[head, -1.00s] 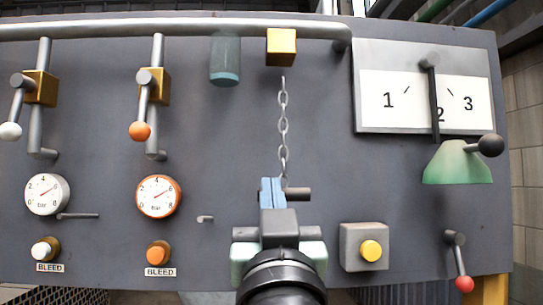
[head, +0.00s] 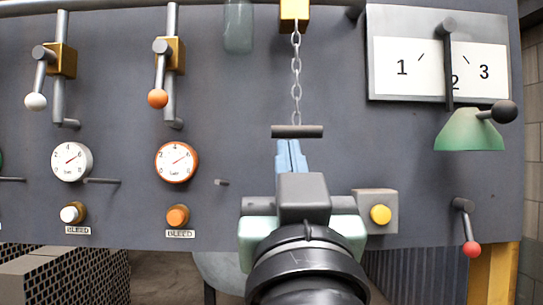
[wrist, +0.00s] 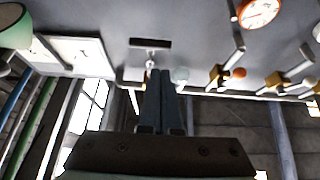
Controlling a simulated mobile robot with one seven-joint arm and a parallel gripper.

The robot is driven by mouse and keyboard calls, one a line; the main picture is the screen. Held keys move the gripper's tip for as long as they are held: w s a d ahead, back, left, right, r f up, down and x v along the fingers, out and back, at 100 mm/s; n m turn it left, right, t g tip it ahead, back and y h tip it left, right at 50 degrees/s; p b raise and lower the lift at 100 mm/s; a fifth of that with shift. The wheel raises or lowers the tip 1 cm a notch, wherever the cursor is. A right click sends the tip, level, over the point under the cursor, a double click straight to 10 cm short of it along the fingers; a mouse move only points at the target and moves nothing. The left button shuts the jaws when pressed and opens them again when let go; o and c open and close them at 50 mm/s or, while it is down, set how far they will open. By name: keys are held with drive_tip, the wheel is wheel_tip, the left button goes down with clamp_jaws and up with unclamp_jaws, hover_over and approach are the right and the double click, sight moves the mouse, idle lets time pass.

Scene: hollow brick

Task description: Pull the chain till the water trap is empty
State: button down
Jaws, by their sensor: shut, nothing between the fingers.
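The chain (head: 296,75) hangs from a brass block (head: 295,12) on the grey panel and ends in a dark horizontal handle bar (head: 297,131). The handle also shows in the wrist view (wrist: 150,44). My gripper (head: 290,145) is just below the handle in the head view, with its blue fingers shut and empty. The fingers (wrist: 160,75) are together in the wrist view too. The water trap (head: 238,27), a translucent grey-green cylinder, is left of the brass block, its top cut off by the frame. I see no distinct blue layer at its bottom.
A yellow button box (head: 380,214) is close to the right of my gripper. Left are two gauges (head: 176,161), bleed buttons (head: 178,216) and levers with white and orange (head: 157,98) knobs. A 1-2-3 dial plate (head: 437,55) and red-knobbed lever (head: 470,248) are right.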

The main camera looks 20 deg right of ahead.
drive_tip(key=v, duration=0.2)
drive_tip(key=shift+s+a, duration=0.1)
drive_tip(key=shift+s, duration=0.3)
drive_tip(key=shift+w+f, duration=0.1)
drive_tip(key=s+a+n+t+y, duration=0.3)
drive_tip(key=s+a+t+y, duration=0.1)
drive_tip(key=a, duration=0.7)
drive_tip(key=s+y, duration=0.1)
drive_tip(key=y, duration=0.1)
drive_tip(key=shift+a+y, duration=0.25)
drive_tip(key=shift+y, duration=0.05)
